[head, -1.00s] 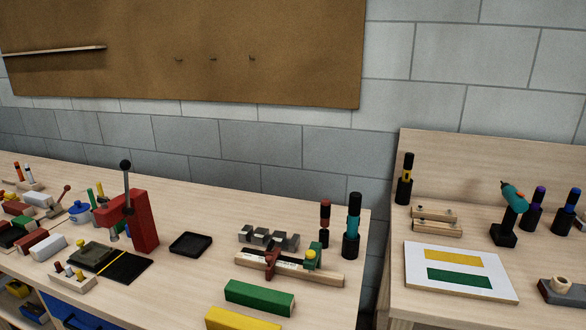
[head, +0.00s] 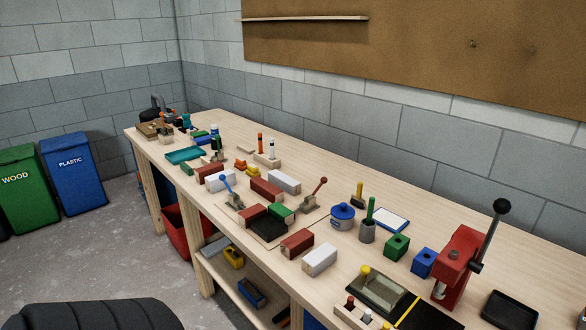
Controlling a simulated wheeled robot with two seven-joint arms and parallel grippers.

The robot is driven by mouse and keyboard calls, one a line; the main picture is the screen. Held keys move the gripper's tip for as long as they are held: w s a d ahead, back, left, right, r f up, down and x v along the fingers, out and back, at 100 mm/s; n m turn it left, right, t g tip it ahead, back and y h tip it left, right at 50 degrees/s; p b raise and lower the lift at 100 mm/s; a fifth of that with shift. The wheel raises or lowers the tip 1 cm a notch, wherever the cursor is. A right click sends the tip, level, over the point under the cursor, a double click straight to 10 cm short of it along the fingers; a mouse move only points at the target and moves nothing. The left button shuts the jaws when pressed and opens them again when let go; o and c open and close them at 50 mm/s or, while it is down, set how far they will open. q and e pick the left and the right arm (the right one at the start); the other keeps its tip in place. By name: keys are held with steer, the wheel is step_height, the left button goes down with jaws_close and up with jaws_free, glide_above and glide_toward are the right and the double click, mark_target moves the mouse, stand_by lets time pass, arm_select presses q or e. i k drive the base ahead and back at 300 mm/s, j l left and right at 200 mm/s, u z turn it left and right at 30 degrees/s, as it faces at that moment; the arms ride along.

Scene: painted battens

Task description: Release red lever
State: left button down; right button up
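A lever with a round red knob (head: 321,181) stands on a small clamp on the long workbench (head: 375,262), near the middle of the head view. It leans up and to the right. A similar lever with a blue knob (head: 224,178) stands to its left. Between them lie red, green and black blocks, including a red block (head: 266,189) and a green block (head: 281,211). Whether either clamp presses on a block is too small to tell. Neither of my grippers is in view.
A red press (head: 459,262) with a black-knobbed handle stands at the right. A blue pot (head: 342,217), a grey cup (head: 367,232) and a white block (head: 319,260) stand near the red-knobbed lever. Green and blue bins (head: 73,173) stand on the floor at the left.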

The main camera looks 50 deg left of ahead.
mark_target(324, 181)
steer(key=j, duration=2.25)
steer(key=i, duration=0.05)
